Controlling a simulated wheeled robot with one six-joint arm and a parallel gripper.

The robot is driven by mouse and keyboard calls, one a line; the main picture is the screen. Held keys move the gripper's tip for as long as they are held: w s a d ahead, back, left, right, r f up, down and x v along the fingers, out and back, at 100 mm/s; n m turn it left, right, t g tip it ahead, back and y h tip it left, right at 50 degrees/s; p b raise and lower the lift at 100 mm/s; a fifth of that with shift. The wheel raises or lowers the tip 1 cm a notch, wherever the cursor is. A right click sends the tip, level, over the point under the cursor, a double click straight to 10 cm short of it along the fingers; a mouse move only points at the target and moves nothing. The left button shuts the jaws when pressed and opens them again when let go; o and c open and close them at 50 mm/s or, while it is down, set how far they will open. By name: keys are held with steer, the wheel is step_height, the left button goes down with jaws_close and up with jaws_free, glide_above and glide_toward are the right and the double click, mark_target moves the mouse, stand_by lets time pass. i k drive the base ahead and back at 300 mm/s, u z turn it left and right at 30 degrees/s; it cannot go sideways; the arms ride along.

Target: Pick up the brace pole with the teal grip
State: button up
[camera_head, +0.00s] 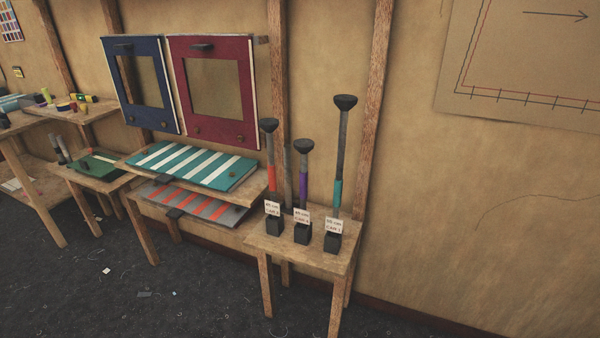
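The brace pole with the teal grip (338,192) stands upright at the right end of a small wooden table. It is the tallest of the poles, grey with a black cup-shaped top and a teal band low on its shaft. Its foot is at a black block holder (332,242) with a white card label (333,225) in front. A pole with an orange grip (270,185) and a shorter pole with a purple grip (303,188) stand to its left, each with its own labelled block. My gripper is not in view.
The small table (287,249) stands against the canvas wall, with a wooden post (374,110) behind it. Left are a shelf with a teal striped panel (195,165) and blue and red framed panels (215,90). The dark floor (190,290) in front is mostly open, with small scraps.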

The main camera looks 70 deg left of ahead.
mark_target(344, 102)
steer(key=u, duration=1.95)
